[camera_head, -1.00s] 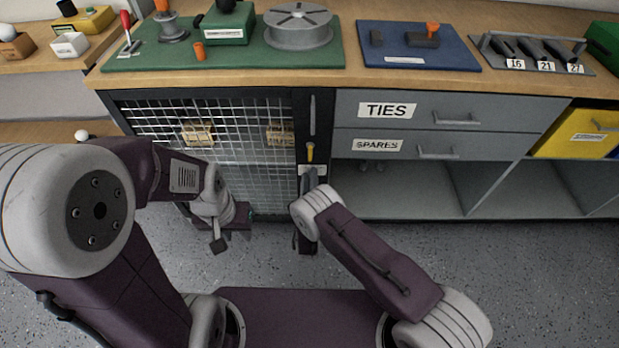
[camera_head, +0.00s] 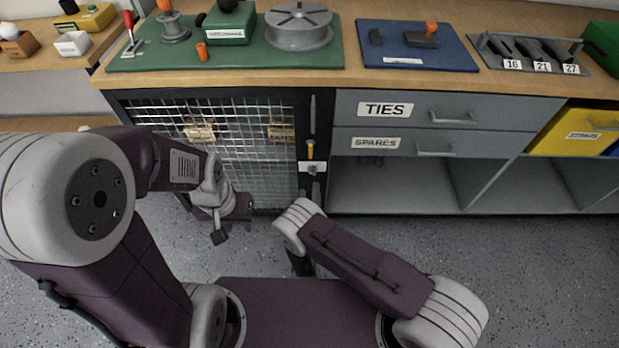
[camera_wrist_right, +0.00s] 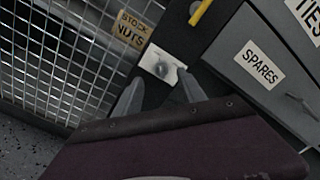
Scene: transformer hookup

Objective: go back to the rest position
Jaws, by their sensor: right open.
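My right arm (camera_head: 365,265) comes in from the lower right, bent in front of the cabinet. My right gripper (camera_wrist_right: 160,92) shows in the right wrist view with its two fingertips apart and nothing between them. Beyond the fingertips is a white plate (camera_wrist_right: 163,68) with a round grey spot on the dark door post. In the head view most of the right gripper is hidden behind its own arm. My left arm (camera_head: 75,200) is folded at the left. My left gripper (camera_head: 220,236) hangs low before the mesh door; its fingers are too unclear to read.
The mesh door (camera_head: 250,165) with a yellow handle (camera_head: 310,149) is shut. Grey drawers (camera_head: 460,116), open shelves (camera_head: 395,188) and a yellow bin (camera_head: 575,132) are to the right. The bench top (camera_head: 350,72) carries a green mat and a blue board. Floor (camera_head: 520,270) is clear.

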